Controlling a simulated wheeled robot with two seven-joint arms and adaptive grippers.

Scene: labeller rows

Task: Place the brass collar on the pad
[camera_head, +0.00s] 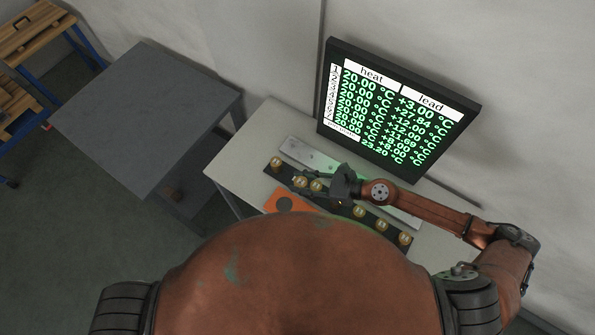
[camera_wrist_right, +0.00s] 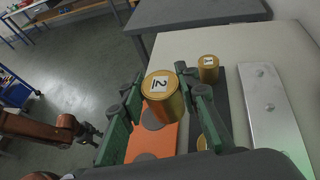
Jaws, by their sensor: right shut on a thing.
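My right gripper (camera_wrist_right: 160,98) is shut on a brass collar (camera_wrist_right: 162,95) labelled 2; the collar shows upright but slightly tilted between the green fingers. In the head view the right gripper (camera_head: 309,181) is over the left part of the row, partly covering it. Another brass collar labelled 1 (camera_wrist_right: 208,68) stands on the dark strip (camera_wrist_right: 222,90), also seen at the row's far left end (camera_head: 276,162). An orange board (camera_wrist_right: 165,141) with grey round spots lies beside the strip; one spot (camera_head: 284,205) shows in the head view. My left gripper (camera_wrist_right: 87,132) shows small, its jaws unclear.
Several more brass collars (camera_head: 380,225) stand along the strip to the right. A pale metal bar (camera_head: 305,155) lies behind it. A monitor (camera_head: 395,110) with heat and lead columns stands at the back. A grey table (camera_head: 145,115) at left is clear on top.

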